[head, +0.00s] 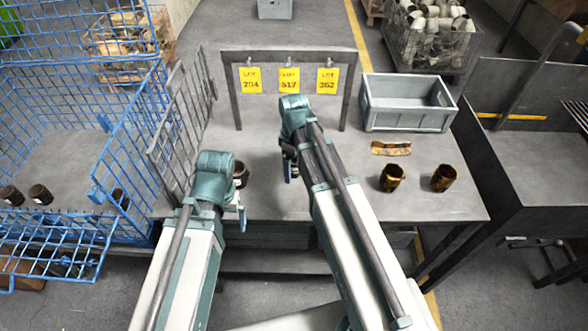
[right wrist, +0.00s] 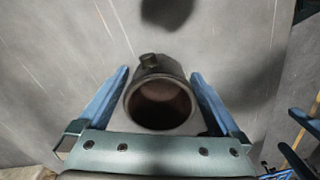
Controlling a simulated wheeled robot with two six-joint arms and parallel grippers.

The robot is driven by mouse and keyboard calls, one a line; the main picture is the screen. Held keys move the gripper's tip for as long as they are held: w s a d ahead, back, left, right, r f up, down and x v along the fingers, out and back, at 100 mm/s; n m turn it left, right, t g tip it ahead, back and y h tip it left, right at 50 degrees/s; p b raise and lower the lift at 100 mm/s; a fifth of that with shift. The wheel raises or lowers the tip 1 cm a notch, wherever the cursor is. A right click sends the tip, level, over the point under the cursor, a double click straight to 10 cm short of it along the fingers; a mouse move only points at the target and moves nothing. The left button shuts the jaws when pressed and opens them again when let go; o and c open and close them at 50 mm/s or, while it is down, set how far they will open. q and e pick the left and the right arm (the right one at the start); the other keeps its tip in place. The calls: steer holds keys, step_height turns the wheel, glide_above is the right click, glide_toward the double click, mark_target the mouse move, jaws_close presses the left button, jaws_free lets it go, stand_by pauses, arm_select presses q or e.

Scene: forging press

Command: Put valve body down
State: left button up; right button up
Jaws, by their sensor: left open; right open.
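In the right wrist view a dark, hollow valve body (right wrist: 160,98) with a short side stub sits between the two fingers of my right gripper (right wrist: 162,95). The fingers are apart, with a gap on each side of it. In the head view my right gripper (head: 290,165) is low over the middle of the grey table, and my right arm hides much of that spot. My left gripper (head: 241,215) is open near the table's front left. A dark brown cylindrical part (head: 241,173) shows just behind it, partly covered by my left wrist.
Two rusty yellow-brown cylinders (head: 392,178) and a curved piece (head: 391,148) lie on the table's right, before a grey bin (head: 408,105). A frame with yellow lot tags (head: 289,80) stands behind. A blue wire cage (head: 80,130) with several dark parts is at left.

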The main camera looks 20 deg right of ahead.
jaws_close()
stand_by(0.4)
arm_select(q)
steer(key=shift+r, duration=0.15)
arm_select(e)
steer(key=shift+r, duration=0.2)
